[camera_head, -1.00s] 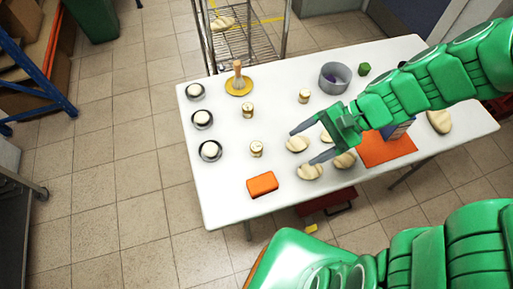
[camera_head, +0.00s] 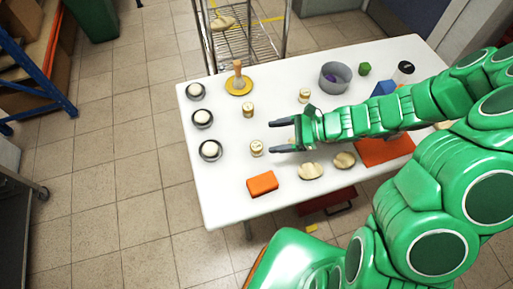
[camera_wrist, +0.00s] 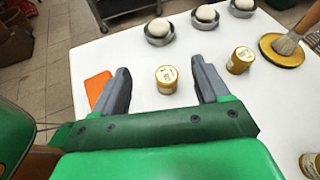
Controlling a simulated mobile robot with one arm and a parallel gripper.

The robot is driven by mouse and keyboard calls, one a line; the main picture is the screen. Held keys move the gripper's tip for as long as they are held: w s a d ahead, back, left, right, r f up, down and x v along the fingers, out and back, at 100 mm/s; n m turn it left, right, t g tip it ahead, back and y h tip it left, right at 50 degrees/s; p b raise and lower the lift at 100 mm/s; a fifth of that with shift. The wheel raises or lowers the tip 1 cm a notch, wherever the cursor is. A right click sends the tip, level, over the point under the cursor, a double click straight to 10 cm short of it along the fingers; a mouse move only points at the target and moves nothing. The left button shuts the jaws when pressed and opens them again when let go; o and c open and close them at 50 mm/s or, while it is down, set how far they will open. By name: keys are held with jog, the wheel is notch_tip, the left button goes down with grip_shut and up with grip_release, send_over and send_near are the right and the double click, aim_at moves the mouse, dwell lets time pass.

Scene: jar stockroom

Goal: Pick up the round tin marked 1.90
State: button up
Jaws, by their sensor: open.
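Three small round gold tins with pale lids stand upright on the white table. The nearest tin (camera_head: 257,148) is just past my gripper's fingertips; in the wrist view this tin (camera_wrist: 166,80) shows between and beyond the fingers, apart from both. A second tin (camera_head: 248,110) stands farther back; it is to the right in the wrist view (camera_wrist: 240,61). A third tin (camera_head: 304,96) stands behind my arm, and its edge shows in the wrist view (camera_wrist: 310,165). The lids carry markings too small to read, so I cannot tell which says 1.90. My gripper (camera_head: 272,137) is open and empty.
An orange block (camera_head: 262,184) lies near the front edge. Three grey dishes with white balls (camera_head: 209,150) line the left edge. A brush (camera_head: 238,77) stands on a yellow disc. Pale flat lumps (camera_head: 311,171) and an orange mat (camera_head: 384,152) lie near my arm.

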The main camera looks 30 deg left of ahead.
aim_at(252, 147)
jog(key=f+m, duration=0.1)
jog(key=f, duration=0.1)
jog(key=f+m, duration=0.1)
jog(key=f, duration=0.1)
jog(key=a+f+m, duration=0.1)
jog(key=f, duration=0.1)
jog(key=shift+w+f+m+t+y, duration=0.1)
jog(key=shift+w+m+t+y, duration=0.2)
jog(key=shift+t, duration=0.1)
jog(key=shift+f+x, duration=0.1)
jog(key=shift+x, duration=1.9)
jog(key=shift+f+x, duration=0.15)
jog(key=shift+x, duration=1.8)
jog(key=shift+s+d, duration=0.15)
jog(key=shift+c, duration=0.2)
jog(key=c, duration=1)
jog(key=shift+r, duration=0.15)
